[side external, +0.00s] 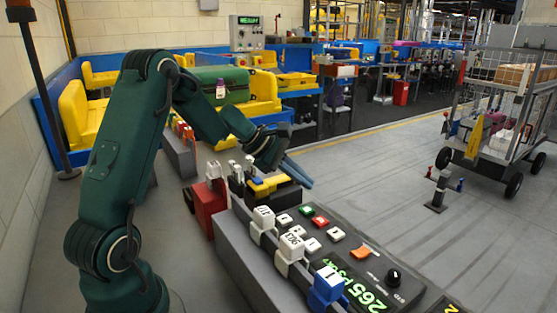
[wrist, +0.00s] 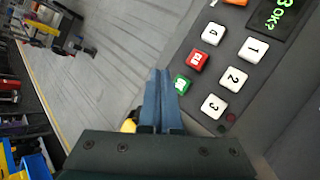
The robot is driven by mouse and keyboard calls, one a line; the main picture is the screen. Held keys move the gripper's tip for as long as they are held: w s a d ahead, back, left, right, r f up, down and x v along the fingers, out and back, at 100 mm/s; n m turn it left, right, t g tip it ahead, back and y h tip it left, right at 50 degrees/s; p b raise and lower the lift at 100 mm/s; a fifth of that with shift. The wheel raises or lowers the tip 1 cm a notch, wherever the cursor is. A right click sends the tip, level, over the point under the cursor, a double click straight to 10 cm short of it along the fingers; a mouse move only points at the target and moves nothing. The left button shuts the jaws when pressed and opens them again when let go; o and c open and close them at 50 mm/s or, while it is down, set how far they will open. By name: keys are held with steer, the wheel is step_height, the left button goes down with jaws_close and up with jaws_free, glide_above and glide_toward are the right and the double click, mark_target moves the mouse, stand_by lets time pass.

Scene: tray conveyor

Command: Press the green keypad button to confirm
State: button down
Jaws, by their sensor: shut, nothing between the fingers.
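The green button (side external: 306,210) is at the far end of the dark keypad panel (side external: 345,262), beside the red button (side external: 320,222). In the wrist view the green button (wrist: 181,86) lies just right of my fingertips, and the red button (wrist: 198,60) is beyond it. White keys, some numbered, stand beside them. My gripper (side external: 308,184) is shut and empty, its blue fingers together. In the side view the fingertips appear above and beyond the green button, apart from it. In the wrist view the fingers (wrist: 158,74) point past the panel's edge, with floor behind them.
White tagged blocks (side external: 291,246) and a blue block (side external: 328,283) stand along the panel's near side. An orange key (side external: 360,252), a black knob (side external: 393,277) and a lit green display (side external: 368,293) are further along. A wire cart (side external: 500,120) stands on open floor at right.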

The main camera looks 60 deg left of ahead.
mark_target(302, 209)
steer(key=shift+f, duration=2.05)
steer(key=shift+f, duration=0.15)
stand_by(0.4)
steer(key=shift+f, duration=0.25)
steer(key=shift+f, duration=0.45)
stand_by(0.7)
steer(key=shift+r, duration=0.9)
steer(key=shift+r, duration=0.1)
steer(key=shift+r, duration=2.4)
